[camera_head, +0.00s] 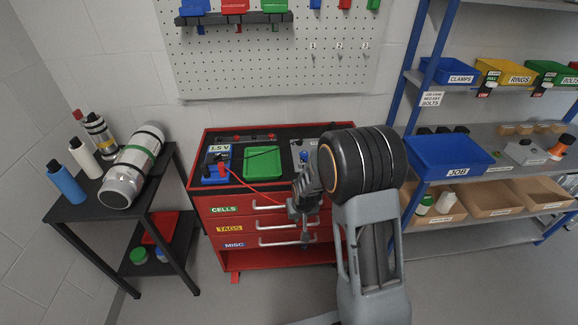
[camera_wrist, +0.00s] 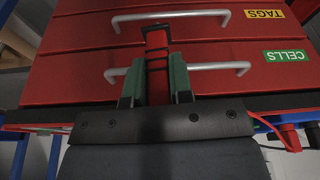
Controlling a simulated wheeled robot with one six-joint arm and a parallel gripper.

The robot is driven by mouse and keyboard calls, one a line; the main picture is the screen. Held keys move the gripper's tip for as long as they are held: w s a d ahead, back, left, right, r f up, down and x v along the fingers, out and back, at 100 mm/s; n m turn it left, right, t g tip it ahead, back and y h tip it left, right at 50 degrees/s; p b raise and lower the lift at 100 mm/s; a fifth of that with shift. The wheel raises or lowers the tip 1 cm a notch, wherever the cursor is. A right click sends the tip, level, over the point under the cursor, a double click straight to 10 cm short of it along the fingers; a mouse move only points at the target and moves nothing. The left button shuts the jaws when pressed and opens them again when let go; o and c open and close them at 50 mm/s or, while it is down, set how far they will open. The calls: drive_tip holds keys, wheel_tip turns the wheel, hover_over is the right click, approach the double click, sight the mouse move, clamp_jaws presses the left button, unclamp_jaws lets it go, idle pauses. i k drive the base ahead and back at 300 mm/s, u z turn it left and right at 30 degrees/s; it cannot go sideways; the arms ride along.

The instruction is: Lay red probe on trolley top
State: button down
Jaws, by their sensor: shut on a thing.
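My gripper (camera_head: 300,208) is in front of the trolley's upper drawers, below the level of its top. In the wrist view my gripper (camera_wrist: 157,85) has its green-padded fingers shut on the red probe (camera_wrist: 157,65), which has dark bands and points away from the palm, across the drawer fronts. In the head view the probe is hard to make out behind my wrist. A red lead (camera_head: 252,193) runs from the blue unit (camera_head: 213,175) by the 1.5 V display over the front edge to my gripper. The trolley top (camera_head: 288,168) is dark with a red rim.
A green tray (camera_head: 262,163) sits mid-top, with a thin black lead across the area. My arm hides the top's right part. Drawer handles (camera_head: 255,209) stick out in front. A black side table (camera_head: 85,208) is at left, a blue-framed shelf (camera_head: 480,135) at right.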

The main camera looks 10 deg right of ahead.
sight(237, 168)
drive_tip(key=k, duration=0.3)
drive_tip(key=u, duration=2.1)
drive_tip(key=i, duration=1.55)
drive_tip(key=z, duration=1)
